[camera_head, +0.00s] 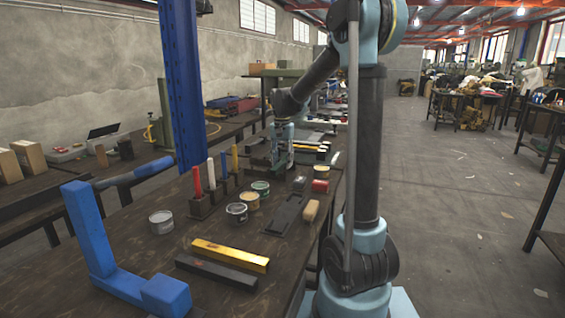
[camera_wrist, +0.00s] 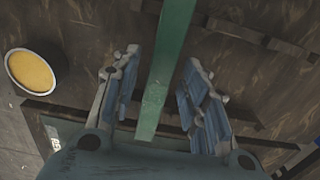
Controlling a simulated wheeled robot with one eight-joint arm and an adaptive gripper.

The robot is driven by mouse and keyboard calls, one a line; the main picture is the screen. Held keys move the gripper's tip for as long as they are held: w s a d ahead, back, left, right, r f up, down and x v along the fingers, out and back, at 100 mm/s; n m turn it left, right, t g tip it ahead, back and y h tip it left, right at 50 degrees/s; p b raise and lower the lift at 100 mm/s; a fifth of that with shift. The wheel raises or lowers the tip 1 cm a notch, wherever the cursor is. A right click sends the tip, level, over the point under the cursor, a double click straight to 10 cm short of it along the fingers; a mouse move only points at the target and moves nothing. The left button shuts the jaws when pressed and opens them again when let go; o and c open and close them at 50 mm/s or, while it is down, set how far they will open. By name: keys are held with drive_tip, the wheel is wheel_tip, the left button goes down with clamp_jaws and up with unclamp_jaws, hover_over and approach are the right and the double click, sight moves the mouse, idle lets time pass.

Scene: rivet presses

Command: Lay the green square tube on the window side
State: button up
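The green square tube (camera_wrist: 168,60) shows in the wrist view as a long green bar running from the top edge down between my fingers. My gripper (camera_wrist: 160,95) is open around it, with gaps between the tube and both finger pads. In the head view my gripper (camera_head: 283,152) points down over the far part of the workbench (camera_head: 130,255). I cannot make out the green tube there. Whether the tube touches the bench or a holder is unclear. Windows show high on the left wall (camera_head: 258,16) and at the far right (camera_head: 555,40).
Red (camera_head: 197,180), white (camera_head: 211,172) and yellow (camera_head: 235,158) pieces stand upright in dark holders. Several tins sit nearby, including a white one (camera_head: 161,222). A yellow bar (camera_head: 230,255) and a dark bar (camera_head: 216,272) lie in front. A blue press frame (camera_head: 100,240) stands at left.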

sight(282, 161)
wheel_tip(282, 161, up, 13)
idle(0.8)
